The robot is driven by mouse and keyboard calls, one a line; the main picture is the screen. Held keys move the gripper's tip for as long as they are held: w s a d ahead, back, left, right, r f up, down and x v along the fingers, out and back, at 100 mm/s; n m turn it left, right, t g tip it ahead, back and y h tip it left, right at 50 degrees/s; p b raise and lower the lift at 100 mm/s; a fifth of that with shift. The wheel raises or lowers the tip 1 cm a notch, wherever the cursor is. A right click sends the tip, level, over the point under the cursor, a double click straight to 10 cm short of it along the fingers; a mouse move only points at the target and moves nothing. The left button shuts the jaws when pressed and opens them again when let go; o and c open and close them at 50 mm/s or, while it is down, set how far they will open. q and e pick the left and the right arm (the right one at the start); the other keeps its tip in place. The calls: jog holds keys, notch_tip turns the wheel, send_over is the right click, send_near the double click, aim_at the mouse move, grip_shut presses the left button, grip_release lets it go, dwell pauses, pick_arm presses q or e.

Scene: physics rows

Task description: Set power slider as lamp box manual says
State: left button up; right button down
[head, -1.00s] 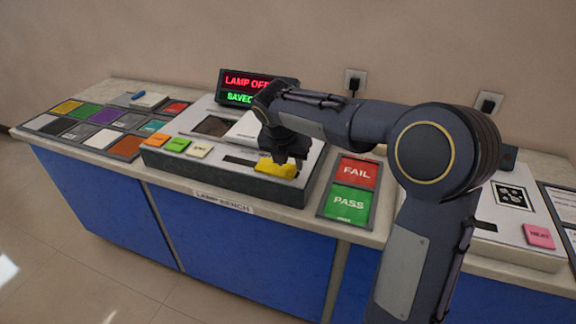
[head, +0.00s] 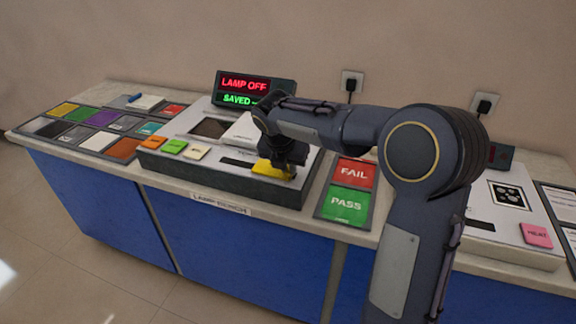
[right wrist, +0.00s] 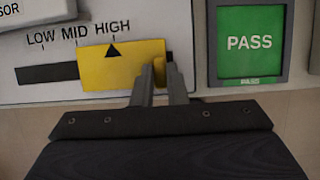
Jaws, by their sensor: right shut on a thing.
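The yellow power slider (head: 268,168) sits at the right end of its dark slot on the front of the lamp box (head: 225,178). In the right wrist view the slider (right wrist: 107,68) has a black pointer under HIGH; LOW and MID are to its left. My right gripper (right wrist: 160,82) is shut on the raised yellow grip at the slider's right side. In the head view the right gripper (head: 288,168) comes down on the slider from above. The display (head: 245,90) reads LAMP OFF in red and SAVED in green. My left gripper is out of view.
Orange, green and cream buttons (head: 173,147) line the box's front left. A tray with red FAIL (head: 354,172) and green PASS (head: 345,205) pads lies to the right. Coloured tiles (head: 100,140) lie left. Another device with a pink button (head: 537,235) stands far right.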

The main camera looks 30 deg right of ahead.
aim_at(270, 172)
jog(key=shift+w+a+r, duration=0.1)
jog(key=w+a+p, duration=0.2)
jog(key=w+p, duration=0.1)
jog(key=shift+w+a+r, duration=0.1)
jog(key=shift+a, duration=0.25)
jog(key=shift+w+a, duration=0.15)
jog(key=shift+w, duration=0.1)
jog(key=c, duration=1.4)
grip_release()
jog(key=shift+f, duration=0.2)
jog(key=shift+c, duration=0.2)
jog(key=shift+r, duration=0.1)
jog(key=p+v, duration=0.1)
jog(key=v, duration=0.6)
jog(key=shift+s+r, duration=0.15)
jog(key=shift+r, duration=0.15)
